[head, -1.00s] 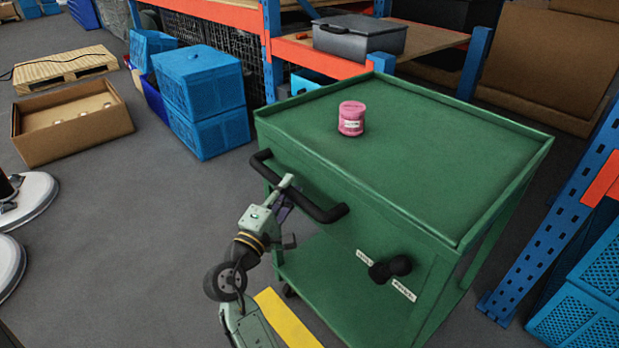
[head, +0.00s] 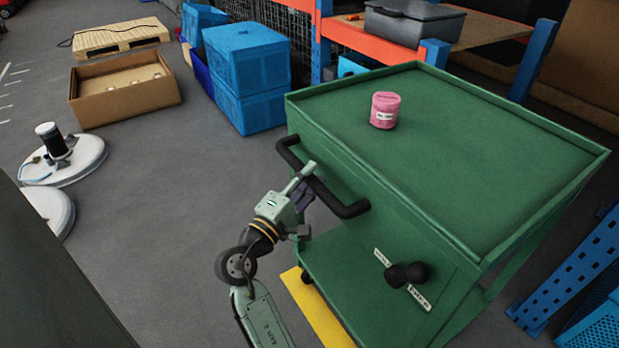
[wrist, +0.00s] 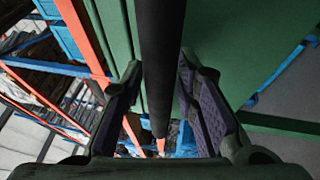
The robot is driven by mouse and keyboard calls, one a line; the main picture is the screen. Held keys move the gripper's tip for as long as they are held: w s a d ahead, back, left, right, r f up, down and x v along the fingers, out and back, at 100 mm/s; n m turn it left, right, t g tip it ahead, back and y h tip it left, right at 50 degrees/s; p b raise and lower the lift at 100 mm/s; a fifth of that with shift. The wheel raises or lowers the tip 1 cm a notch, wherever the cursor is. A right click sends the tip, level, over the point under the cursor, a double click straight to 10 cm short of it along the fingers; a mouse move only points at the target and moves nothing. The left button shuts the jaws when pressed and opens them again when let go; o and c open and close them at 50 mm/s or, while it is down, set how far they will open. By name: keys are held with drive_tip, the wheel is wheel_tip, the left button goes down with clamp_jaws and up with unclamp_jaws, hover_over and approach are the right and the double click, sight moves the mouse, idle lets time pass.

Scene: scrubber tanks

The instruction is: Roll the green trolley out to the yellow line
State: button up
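The green trolley (head: 470,140) stands beside the racking, a pink labelled pot (head: 384,110) on its top. Its black handle (head: 345,208) runs along the near side. My gripper (head: 306,187) is at this handle. In the wrist view the black bar (wrist: 162,60) passes between the two fingers of my gripper (wrist: 160,85), close against the pads; the exact contact is partly hidden. The yellow line (head: 318,310) shows on the floor at the trolley's near lower edge. A front caster (head: 305,277) sits at the line; the other wheels are hidden.
Blue crates (head: 250,75) and an open cardboard box (head: 125,90) stand to the left. White round discs (head: 65,160) lie at far left. A blue rack post (head: 570,275) stands close on the right. Grey floor (head: 180,220) is clear left of my arm.

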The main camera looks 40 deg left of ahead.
drive_tip(key=shift+o, duration=1.1)
drive_tip(key=s+f, duration=0.2)
drive_tip(key=s, duration=0.9)
drive_tip(key=shift+s+d, duration=0.35)
drive_tip(key=shift+s, duration=0.05)
